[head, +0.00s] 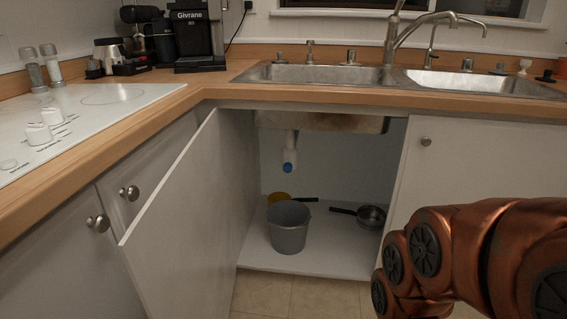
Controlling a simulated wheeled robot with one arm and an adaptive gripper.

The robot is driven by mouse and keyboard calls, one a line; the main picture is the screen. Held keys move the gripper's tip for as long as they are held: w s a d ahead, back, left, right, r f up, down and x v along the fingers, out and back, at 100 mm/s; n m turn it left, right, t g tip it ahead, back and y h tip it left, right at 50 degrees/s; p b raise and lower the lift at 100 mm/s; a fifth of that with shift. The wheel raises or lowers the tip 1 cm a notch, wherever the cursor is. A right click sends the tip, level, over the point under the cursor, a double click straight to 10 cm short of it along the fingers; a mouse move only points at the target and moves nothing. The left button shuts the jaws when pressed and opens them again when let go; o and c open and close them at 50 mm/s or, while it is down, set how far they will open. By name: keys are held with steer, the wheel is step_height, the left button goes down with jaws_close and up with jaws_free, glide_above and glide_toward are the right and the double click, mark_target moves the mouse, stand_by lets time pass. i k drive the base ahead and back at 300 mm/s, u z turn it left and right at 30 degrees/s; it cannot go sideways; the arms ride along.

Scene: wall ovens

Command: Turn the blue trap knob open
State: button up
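The blue trap knob (287,168) is on the lower end of the white drain pipe (290,143) under the sink, inside the open cabinet. It is small here, and I cannot tell how it is turned. My copper-coloured arm reaches in from the right side of the head view, in front of the right cabinet door. My gripper is not in view. A grey bucket (289,232) stands upright on the cabinet floor below the pipe, apart from the knob.
The left cabinet door (185,215) stands open towards me. The right door (450,165) is closed. The steel sink (320,74) and wooden counter (225,92) are above the opening.

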mark_target(288, 167)
steer(key=i, duration=0.5)
steer(key=u, duration=1.45)
